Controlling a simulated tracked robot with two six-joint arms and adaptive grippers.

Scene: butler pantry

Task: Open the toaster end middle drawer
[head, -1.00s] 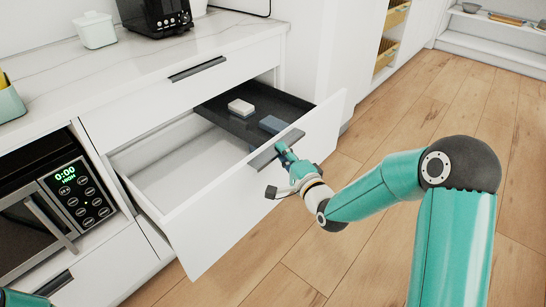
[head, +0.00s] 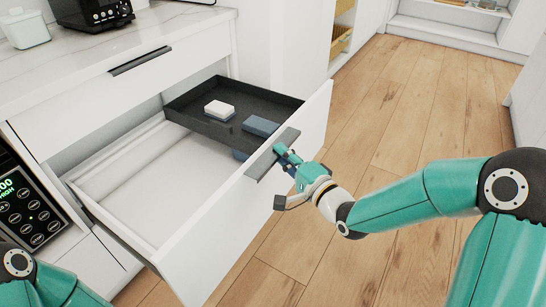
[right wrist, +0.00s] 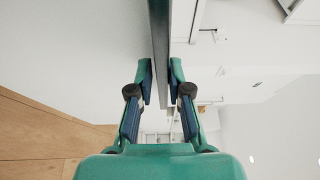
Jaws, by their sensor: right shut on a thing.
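The wide white middle drawer (head: 245,215) stands pulled well out, below a closed top drawer (head: 185,75) at the toaster (head: 95,12) end of the counter. Its dark bar handle (head: 264,164) is on the front panel. My right gripper (head: 284,154) is shut on that handle near its right end. In the right wrist view the handle (right wrist: 160,40) runs between the two fingers of the gripper (right wrist: 160,82). My left gripper is out of view; only part of my left arm shows at lower left.
Inside the drawer a dark tray (head: 190,113) holds a white block (head: 219,109) and a blue block (head: 260,126). A microwave (head: 25,210) is left of the drawer. A white canister (head: 25,28) stands on the counter. Wooden floor (head: 400,115) to the right is clear.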

